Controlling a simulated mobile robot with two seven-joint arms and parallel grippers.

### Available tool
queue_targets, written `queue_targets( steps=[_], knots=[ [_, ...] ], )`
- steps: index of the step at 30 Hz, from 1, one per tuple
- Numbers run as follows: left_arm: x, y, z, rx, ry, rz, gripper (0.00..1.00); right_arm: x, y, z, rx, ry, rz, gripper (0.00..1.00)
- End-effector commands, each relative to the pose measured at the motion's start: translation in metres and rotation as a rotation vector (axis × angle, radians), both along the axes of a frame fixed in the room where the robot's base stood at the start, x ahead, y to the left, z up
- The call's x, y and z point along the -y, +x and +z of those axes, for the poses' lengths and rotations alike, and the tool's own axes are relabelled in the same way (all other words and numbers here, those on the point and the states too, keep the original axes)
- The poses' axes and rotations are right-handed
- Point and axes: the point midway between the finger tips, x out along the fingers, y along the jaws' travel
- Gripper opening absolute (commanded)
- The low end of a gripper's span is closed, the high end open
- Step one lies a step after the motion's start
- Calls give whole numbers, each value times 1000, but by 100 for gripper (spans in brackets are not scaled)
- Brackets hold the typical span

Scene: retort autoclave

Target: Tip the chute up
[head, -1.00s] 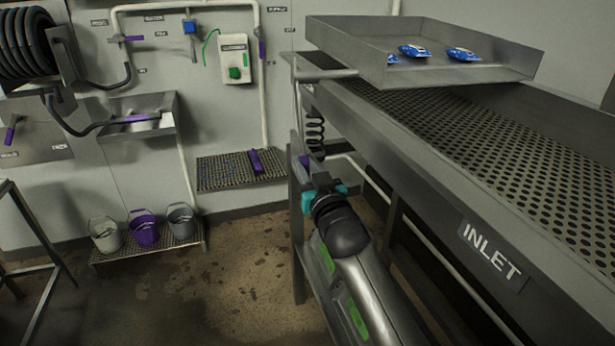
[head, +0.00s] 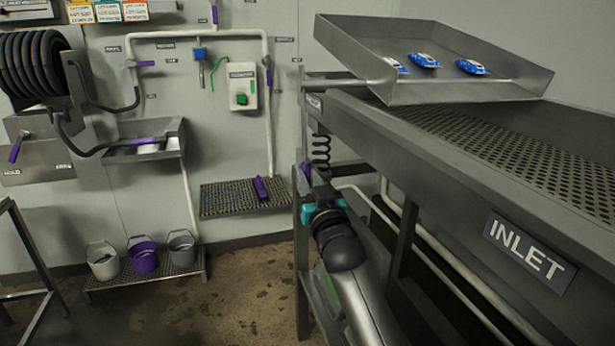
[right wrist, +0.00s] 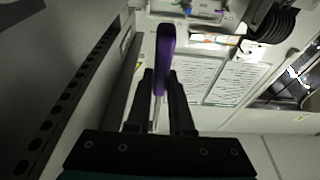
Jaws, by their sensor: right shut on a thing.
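The chute (head: 455,93) is a grey metal tray above the inlet bench in the head view. It is tilted, with its left and rear side raised well clear of the bench. Blue pouches (head: 425,61) lie in it. My right gripper (head: 314,182) is at the bench's left end, below the chute. It is shut on a purple handle (right wrist: 165,48), which stands between the fingers in the right wrist view; in the head view the handle is mostly hidden by my gripper. My left gripper is out of view.
The inlet bench (head: 440,172), with its perforated top, runs along the right close to my right arm. A black coiled hose (head: 320,152) hangs at its left end. A wall shelf (head: 225,201) and several buckets (head: 143,259) are on the left. Open floor lies between.

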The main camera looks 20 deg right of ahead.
Motion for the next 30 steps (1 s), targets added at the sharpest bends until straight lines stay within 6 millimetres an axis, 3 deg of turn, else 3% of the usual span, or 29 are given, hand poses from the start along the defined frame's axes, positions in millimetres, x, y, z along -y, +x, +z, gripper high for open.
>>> queue_targets(
  steps=[1,2,10,20,30],
  knots=[
    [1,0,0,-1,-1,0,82,0,0,3,5,0,-1,0],
    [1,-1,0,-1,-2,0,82,0,0,3,5,0,-1,21],
    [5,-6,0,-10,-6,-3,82,0,0,2,3,0,0,50],
    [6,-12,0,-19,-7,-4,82,0,-3,0,1,0,0,50],
    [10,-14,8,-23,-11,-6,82,2,-46,-12,-1,0,0,50]
  ],
)
